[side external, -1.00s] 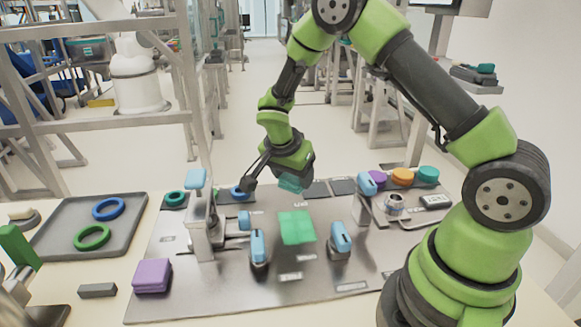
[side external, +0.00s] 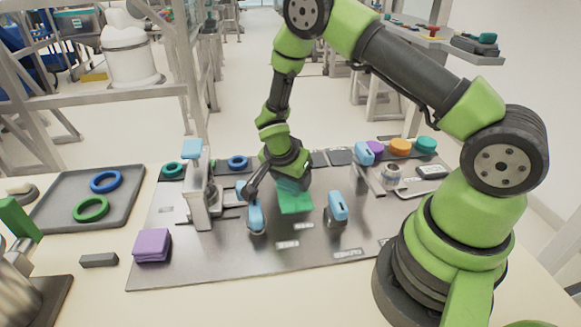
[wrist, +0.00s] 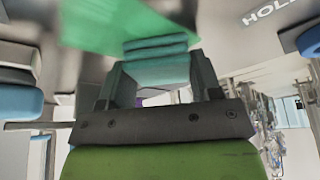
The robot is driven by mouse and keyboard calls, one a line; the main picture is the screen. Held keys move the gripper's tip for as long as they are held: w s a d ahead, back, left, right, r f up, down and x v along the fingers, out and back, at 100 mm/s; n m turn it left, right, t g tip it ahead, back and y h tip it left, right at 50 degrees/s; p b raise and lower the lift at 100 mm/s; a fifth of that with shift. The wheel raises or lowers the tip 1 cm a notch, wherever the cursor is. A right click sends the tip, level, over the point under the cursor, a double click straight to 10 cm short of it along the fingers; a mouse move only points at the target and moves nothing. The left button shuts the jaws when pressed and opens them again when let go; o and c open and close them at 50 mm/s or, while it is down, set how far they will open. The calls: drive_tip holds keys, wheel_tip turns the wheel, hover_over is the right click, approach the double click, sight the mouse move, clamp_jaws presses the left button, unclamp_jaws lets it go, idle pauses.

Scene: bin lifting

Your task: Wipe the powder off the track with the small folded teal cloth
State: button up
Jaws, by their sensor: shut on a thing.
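My gripper (side external: 282,184) is shut on the small folded teal cloth (wrist: 157,65), whose layered edge shows between the two fingers (wrist: 158,85) in the wrist view. In the side view the cloth is mostly hidden by my gripper. It is right at a flat bright green patch (side external: 296,204) on the metal plate; the patch also fills the upper left of the wrist view (wrist: 110,25). I cannot tell whether the cloth touches it. I cannot make out loose powder or clearly identify the track.
Blue-topped fixtures (side external: 256,218) and (side external: 338,207) stand close on either side of the green patch. A blue-capped post (side external: 193,150) is left of my gripper. A folded purple cloth (side external: 152,245) lies front left. A grey tray (side external: 62,243) holds two rings.

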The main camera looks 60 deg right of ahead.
sight(296, 187)
drive_tip(key=shift+s+a+r, duration=0.1)
drive_tip(key=shift+s+a, duration=1.85)
drive_tip(key=shift+s, duration=0.05)
drive_tip(key=shift+s+a, duration=1)
drive_tip(key=shift+a, duration=0.05)
drive_tip(key=shift+w+d, duration=0.95)
drive_tip(key=shift+d, duration=0.05)
drive_tip(key=shift+w+d, duration=2.65)
drive_tip(key=shift+d, duration=0.2)
drive_tip(key=shift+s+a, duration=2.2)
drive_tip(key=shift+a, duration=0.1)
drive_tip(key=shift+s+a+f, duration=0.2)
drive_tip(key=shift+s+a, duration=1.35)
drive_tip(key=shift+a, duration=0.05)
drive_tip(key=shift+w+d+r, duration=0.15)
drive_tip(key=shift+w+d, duration=1.8)
drive_tip(key=shift+d, duration=0.05)
drive_tip(key=shift+w+d+r, duration=0.15)
drive_tip(key=shift+w+d, duration=0.35)
drive_tip(key=shift+d, duration=0.05)
drive_tip(key=shift+w+d+f, duration=0.2)
drive_tip(key=shift+w+d, duration=1.15)
drive_tip(key=shift+r, duration=4.05)
